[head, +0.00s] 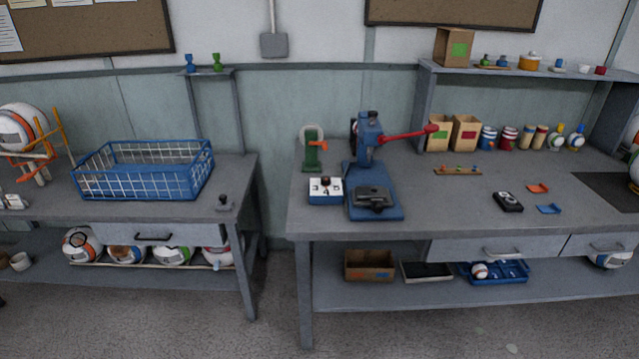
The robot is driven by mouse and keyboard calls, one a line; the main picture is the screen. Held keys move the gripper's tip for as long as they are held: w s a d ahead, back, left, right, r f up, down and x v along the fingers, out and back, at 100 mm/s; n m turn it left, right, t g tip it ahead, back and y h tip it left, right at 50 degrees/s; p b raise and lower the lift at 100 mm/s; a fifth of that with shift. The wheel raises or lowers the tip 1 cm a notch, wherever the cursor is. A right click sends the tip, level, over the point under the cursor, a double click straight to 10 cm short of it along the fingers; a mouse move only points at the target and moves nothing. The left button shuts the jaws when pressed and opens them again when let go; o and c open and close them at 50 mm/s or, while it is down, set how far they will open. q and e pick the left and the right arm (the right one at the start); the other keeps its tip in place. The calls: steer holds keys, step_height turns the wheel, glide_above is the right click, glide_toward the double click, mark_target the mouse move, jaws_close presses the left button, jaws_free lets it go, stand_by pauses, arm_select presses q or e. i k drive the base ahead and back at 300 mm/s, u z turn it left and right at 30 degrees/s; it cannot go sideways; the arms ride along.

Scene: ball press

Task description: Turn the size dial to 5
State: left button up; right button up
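A blue control box (325,198) with a white top panel sits on the right workbench, left of the blue press. A small dark knob and red marks show on its panel; this may be the size dial, but its numbers and setting are too small to read. The blue press (368,140) stands upright with a red lever (405,134) pointing right. A dark block (373,197) lies on its base. Neither of my grippers is in view.
A green tape dispenser (313,150) stands behind the control box. A blue wire basket (145,170) and a small dark stamp-like object (224,202) are on the left bench. A black device (508,201) lies at right. The bench front around the control box is clear.

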mark_target(325, 181)
steer(key=u, duration=0.55)
steer(key=i, duration=0.7)
steer(key=u, duration=0.35)
